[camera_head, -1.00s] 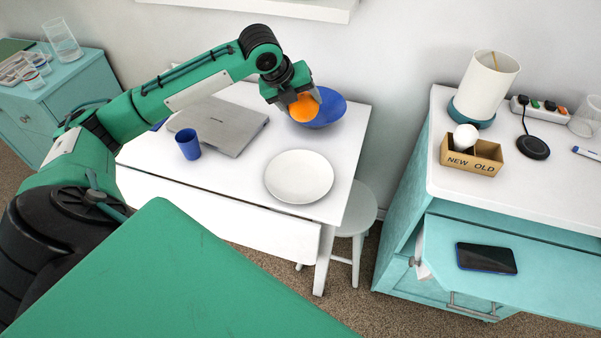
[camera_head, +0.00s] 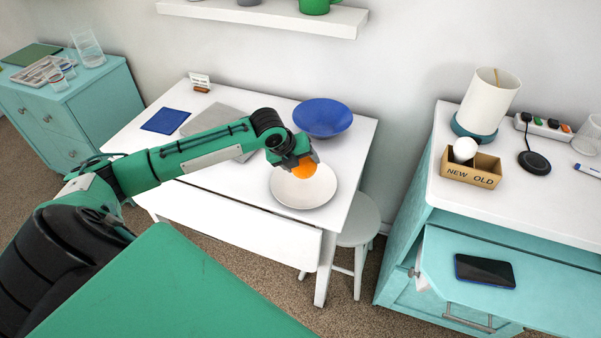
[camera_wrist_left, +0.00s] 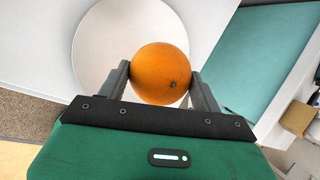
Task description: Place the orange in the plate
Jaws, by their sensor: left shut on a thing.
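The orange (camera_head: 304,170) is held between the fingers of my left gripper (camera_head: 303,163), over the far part of the white plate. It also shows between both fingers in the left wrist view (camera_wrist_left: 160,74). The round white plate (camera_head: 300,196) lies on the white table, partly covered by the gripper and orange. In the left wrist view the plate (camera_wrist_left: 100,45) is behind the orange, to the left. The orange appears above the plate; I cannot tell the exact gap. My right gripper is not in view.
A blue bowl (camera_head: 323,117) stands on the table behind the plate. A grey laptop (camera_head: 216,119) lies to the left, partly behind my arm. A white stool (camera_head: 360,220) stands by the table's right edge. The teal cabinet (camera_head: 400,240) is further right.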

